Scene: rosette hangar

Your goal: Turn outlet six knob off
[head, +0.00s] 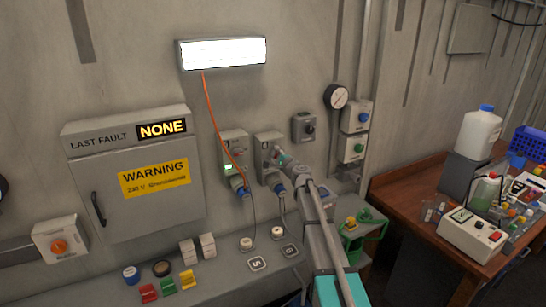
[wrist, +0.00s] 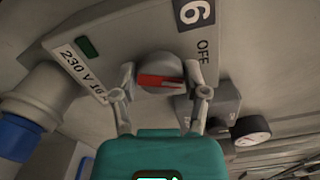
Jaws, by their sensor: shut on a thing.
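The outlet six knob (wrist: 160,62) is round and grey with a red pointer bar (wrist: 160,82), on a grey box (wrist: 120,45). The bar lies nearly across the wrist picture. The "OFF" label (wrist: 203,50) is to the upper right of the knob, near the "6" plate (wrist: 193,12). My gripper (wrist: 160,80) is shut on the knob, one finger on each side. In the head view, my gripper (head: 284,160) is at the front of the outlet six box (head: 266,141) and hides the knob.
A dark green lamp (wrist: 88,47) and a "230 V" label sit left of the knob. A blue-ended plug (wrist: 18,135) is close by. Outlet five (head: 233,139) with a lit green lamp is just left. A pressure gauge (head: 336,96) and button boxes are right. The fault display (head: 162,129) reads "NONE".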

